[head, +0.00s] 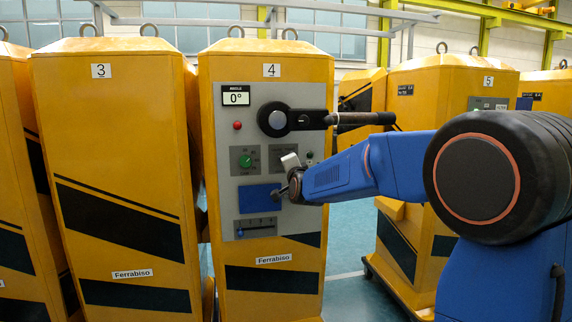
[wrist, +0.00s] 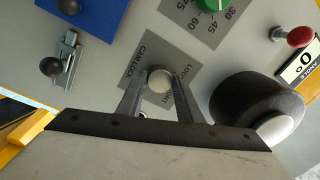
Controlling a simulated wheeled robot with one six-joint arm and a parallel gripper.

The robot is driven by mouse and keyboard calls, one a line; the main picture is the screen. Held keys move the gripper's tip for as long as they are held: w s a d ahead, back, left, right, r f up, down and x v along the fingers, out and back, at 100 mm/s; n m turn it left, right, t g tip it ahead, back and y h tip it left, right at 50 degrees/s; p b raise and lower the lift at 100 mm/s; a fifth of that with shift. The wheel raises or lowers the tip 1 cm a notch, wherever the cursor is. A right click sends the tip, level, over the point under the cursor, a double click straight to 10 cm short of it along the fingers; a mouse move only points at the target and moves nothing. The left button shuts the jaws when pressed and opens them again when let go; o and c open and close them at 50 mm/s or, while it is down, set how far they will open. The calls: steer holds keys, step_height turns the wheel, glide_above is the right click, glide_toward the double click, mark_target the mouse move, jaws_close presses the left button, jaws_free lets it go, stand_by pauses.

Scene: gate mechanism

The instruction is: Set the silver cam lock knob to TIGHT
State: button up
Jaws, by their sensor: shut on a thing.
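The silver cam lock knob (wrist: 159,82) is a round, bright cap on a dark label plate (wrist: 133,64) in the wrist view. The fingers and knob hide much of the lettering, and I cannot tell which setting the knob points to. In the head view my gripper (head: 289,178) is against the grey panel (head: 235,205) of cabinet 4, and the knob is hidden there.
A large black hub (wrist: 250,100) with a lever (head: 350,118) stands close to my gripper. A green dial (head: 246,161), a red knob (head: 238,125), a blue plate (head: 250,196) and a latch with a black ball (wrist: 54,67) are also near. The angle display (head: 236,97) reads 0°.

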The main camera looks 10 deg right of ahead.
steer(key=shift+m, duration=1.2)
steer(key=o, duration=1)
steer(key=shift+o, duration=0.2)
steer(key=shift+s, duration=0.1)
steer(key=s+f, duration=0.1)
steer(key=s, duration=1.6)
steer(key=shift+s+f, duration=0.1)
